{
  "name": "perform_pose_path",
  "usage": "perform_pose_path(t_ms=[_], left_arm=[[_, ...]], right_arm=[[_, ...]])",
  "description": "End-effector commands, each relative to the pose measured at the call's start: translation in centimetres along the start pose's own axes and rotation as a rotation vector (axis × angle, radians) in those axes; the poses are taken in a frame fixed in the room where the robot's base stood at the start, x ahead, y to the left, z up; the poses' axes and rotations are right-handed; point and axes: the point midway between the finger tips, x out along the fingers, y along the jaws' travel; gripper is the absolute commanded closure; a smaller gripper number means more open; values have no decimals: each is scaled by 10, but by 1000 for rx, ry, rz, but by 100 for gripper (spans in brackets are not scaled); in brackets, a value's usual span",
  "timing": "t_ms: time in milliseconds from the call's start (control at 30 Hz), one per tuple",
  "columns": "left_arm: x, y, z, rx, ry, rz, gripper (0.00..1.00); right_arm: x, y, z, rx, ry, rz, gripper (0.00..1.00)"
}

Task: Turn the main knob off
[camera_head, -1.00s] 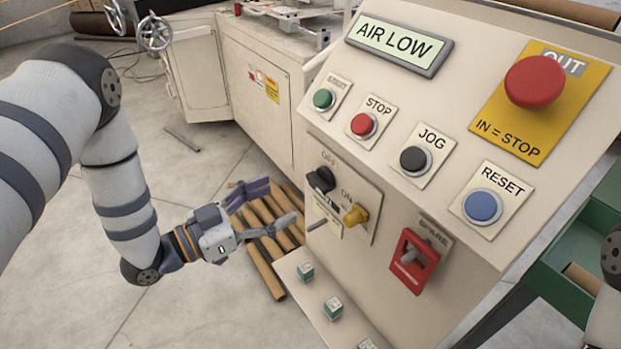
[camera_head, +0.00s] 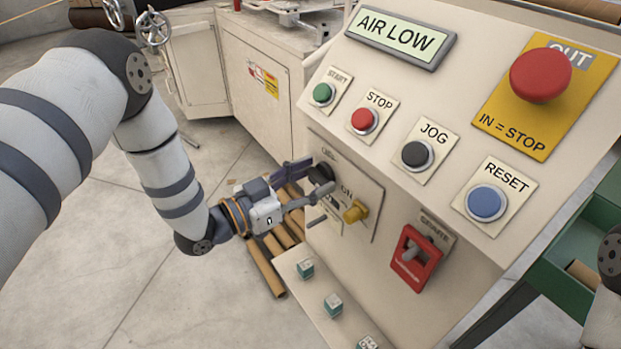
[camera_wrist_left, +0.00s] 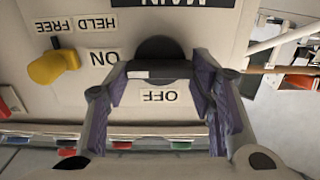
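The main knob (camera_head: 321,174) is a black rotary knob on the panel's lower front. In the left wrist view the knob (camera_wrist_left: 158,52) shows near the centre, its bar lying across the picture with a white mark at its left end, on the side of the upside-down ON label (camera_wrist_left: 104,57). The OFF label (camera_wrist_left: 158,96) is below it. My left gripper (camera_head: 317,181) is open at the knob. In the wrist view its two purple-padded fingers (camera_wrist_left: 160,85) stand either side of the knob's bar; I cannot tell whether they touch it. My right gripper is out of view.
A yellow knob (camera_head: 355,212) sits close to the right of the main knob. A red switch (camera_head: 413,258) is farther right. Push buttons and a red stop button (camera_head: 541,75) are above. Cardboard tubes (camera_head: 265,268) lie on the floor behind the gripper.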

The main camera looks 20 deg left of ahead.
Motion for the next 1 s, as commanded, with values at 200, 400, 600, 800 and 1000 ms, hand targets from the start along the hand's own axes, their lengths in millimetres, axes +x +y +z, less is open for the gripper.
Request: perform_pose_path(t_ms=[200,400,600,800,1000], left_arm=[[0,0,0,-20,0,0,78],[0,-1,0,-112,0,-1,78],[0,-2,0,-276,1,-2,78],[0,-3,1,-469,1,-2,78],[0,-3,2,-659,0,-1,78]], right_arm=[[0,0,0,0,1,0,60],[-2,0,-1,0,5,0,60],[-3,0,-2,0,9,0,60],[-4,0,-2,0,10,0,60],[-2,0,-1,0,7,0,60]])
